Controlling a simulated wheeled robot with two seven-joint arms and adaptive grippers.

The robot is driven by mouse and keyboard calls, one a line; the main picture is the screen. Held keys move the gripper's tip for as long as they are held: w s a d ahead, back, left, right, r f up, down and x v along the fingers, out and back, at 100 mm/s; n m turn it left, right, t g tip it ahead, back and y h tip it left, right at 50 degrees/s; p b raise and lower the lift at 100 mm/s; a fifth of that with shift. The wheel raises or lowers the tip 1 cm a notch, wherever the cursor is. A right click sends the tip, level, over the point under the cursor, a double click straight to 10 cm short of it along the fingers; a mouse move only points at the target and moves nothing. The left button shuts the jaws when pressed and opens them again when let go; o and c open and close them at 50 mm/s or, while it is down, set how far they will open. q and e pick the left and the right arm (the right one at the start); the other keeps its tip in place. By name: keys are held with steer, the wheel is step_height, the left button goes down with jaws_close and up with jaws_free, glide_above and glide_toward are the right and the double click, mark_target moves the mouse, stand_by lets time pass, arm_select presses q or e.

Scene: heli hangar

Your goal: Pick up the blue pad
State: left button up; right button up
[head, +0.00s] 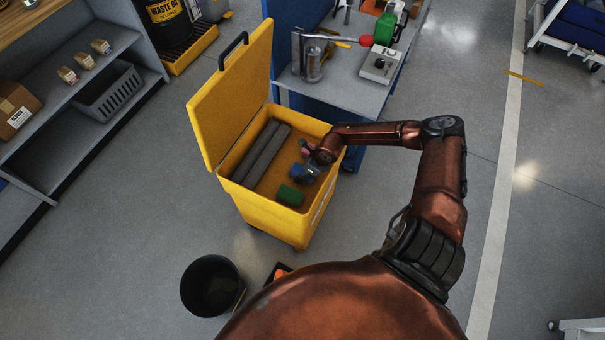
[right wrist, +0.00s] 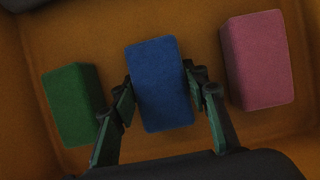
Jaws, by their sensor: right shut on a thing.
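The blue pad (right wrist: 160,85) is a rectangular block between the two fingers of my right gripper (right wrist: 162,98) in the right wrist view. The fingers touch its two long sides, and the gripper is shut on it. In the head view the blue pad (head: 298,171) shows beside my right gripper (head: 308,172), inside the yellow bin (head: 240,205). I cannot tell whether the pad rests on the bin floor or is lifted. My left gripper is in neither view.
A green pad (right wrist: 73,104) and a pink pad (right wrist: 257,60) lie on either side of the blue one. Dark grey rolls (head: 261,152) lie along the bin's left side. The bin's lid (head: 232,95) stands open. A workbench (head: 345,85) stands behind, and a black bucket (head: 212,287) in front.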

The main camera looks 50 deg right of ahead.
mark_target(302, 171)
steer(key=shift+c, duration=0.7)
steer(key=shift+r, duration=0.5)
step_height(302, 171, up, 9)
steer(key=p, duration=0.3)
steer(key=shift+r, duration=0.25)
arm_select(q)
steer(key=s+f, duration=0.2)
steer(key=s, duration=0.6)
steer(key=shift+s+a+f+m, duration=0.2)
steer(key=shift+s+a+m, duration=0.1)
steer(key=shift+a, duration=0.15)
arm_select(e)
steer(key=o, duration=0.4)
steer(key=shift+a, duration=0.1)
steer(key=c, duration=0.4)
